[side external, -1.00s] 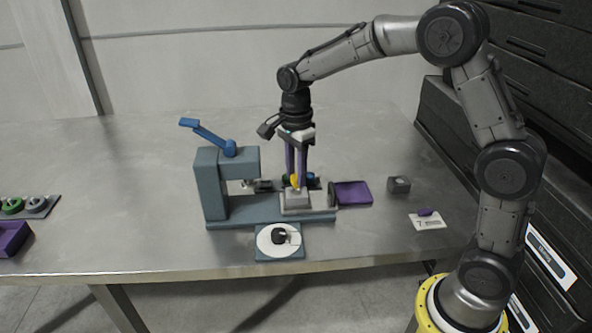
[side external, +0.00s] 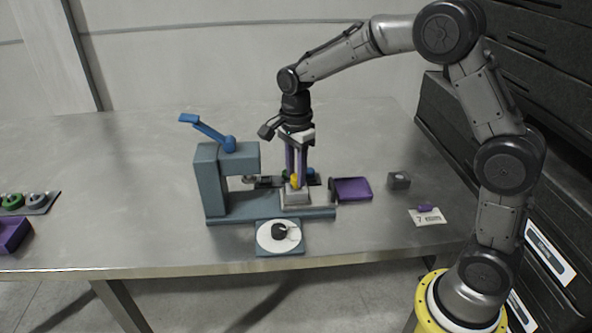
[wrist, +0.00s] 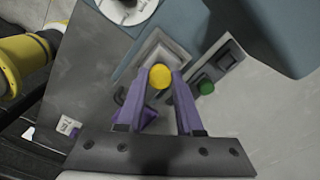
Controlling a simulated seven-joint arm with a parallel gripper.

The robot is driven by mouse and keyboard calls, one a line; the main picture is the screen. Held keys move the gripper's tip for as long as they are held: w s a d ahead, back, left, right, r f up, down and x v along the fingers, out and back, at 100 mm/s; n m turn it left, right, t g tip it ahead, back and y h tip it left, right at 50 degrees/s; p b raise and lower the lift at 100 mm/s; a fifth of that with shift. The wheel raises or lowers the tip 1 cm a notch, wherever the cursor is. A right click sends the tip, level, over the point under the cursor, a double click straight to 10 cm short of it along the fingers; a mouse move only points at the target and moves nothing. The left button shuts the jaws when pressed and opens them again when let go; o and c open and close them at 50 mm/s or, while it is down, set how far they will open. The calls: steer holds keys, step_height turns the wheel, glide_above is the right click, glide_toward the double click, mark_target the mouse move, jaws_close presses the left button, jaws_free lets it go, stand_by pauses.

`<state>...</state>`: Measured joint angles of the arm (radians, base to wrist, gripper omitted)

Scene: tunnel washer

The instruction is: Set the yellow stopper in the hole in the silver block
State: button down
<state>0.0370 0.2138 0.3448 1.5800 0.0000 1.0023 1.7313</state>
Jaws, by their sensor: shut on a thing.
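The yellow stopper (side external: 295,181) is held upright between the purple fingers of my gripper (side external: 298,173). In the wrist view the round yellow top of the stopper (wrist: 160,76) shows between the fingertips (wrist: 161,84). The silver block (side external: 295,198) stands on the teal press base, directly below the stopper. In the wrist view the silver block (wrist: 149,50) shows just beyond the stopper. The stopper's lower end is at the block's top. The hole is hidden, and I cannot tell whether the stopper is inside it.
The teal press (side external: 211,185) with a blue lever (side external: 208,132) stands close left. A white dial plate (side external: 267,239) lies in front. A purple tray (side external: 352,189), a grey cube (side external: 399,181) and a card (side external: 430,219) lie right. Bare table is free behind.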

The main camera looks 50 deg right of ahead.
steer(key=shift+f, duration=0.35)
stand_by(0.5)
steer(key=shift+c, duration=0.4)
jaws_free()
steer(key=shift+r, duration=0.1)
steer(key=shift+r, duration=3.7)
